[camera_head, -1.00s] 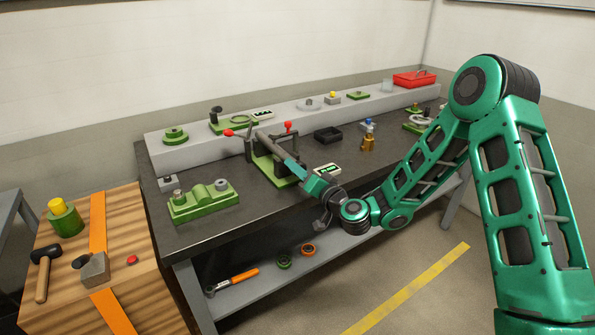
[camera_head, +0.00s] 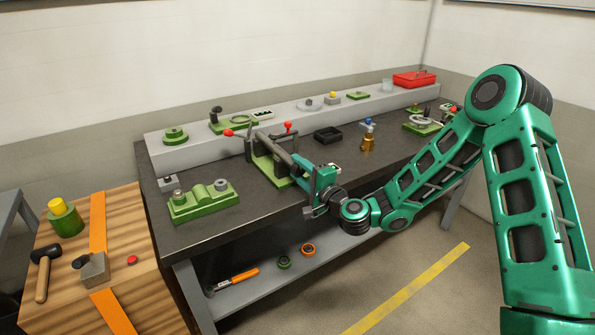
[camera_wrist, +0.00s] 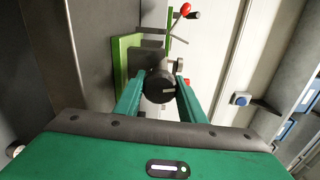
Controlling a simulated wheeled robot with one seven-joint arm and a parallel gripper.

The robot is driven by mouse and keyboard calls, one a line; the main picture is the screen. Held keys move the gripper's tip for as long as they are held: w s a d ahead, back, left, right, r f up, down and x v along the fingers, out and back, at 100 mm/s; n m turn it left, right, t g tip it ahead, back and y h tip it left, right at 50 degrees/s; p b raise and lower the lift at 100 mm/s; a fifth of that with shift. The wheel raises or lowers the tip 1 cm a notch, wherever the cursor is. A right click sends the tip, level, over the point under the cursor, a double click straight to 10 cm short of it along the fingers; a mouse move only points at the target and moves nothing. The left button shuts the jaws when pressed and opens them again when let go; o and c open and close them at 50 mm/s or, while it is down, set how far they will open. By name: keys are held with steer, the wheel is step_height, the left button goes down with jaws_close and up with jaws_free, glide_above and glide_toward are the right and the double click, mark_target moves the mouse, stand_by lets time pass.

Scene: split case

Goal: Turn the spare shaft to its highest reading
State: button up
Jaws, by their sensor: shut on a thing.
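The shaft (camera_head: 276,151) lies in a green fixture (camera_head: 262,166) on the dark bench. In the wrist view its dark round end (camera_wrist: 158,86), with a small pale mark, sits between my two teal fingers. My gripper (camera_wrist: 160,92) is shut on that end and lines up with the shaft. In the head view my gripper (camera_head: 302,174) is at the fixture's front right side. Most of the fixture is hidden in the wrist view.
A red-knobbed lever (camera_head: 288,127) and another red knob (camera_head: 229,133) stand close to the fixture. A green V-block stand (camera_head: 204,203) is to the left. A black tray (camera_head: 328,134) and brass part (camera_head: 368,144) are behind and right. Bare bench lies between the stand and fixture.

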steer(key=shift+d+f+m, duration=0.15)
steer(key=shift+f+m, duration=0.05)
steer(key=shift+m, duration=0.8)
steer(key=o, duration=0.9)
steer(key=shift+o, duration=0.7)
steer(key=shift+s, duration=0.15)
steer(key=v, duration=1)
steer(key=shift+d, duration=0.25)
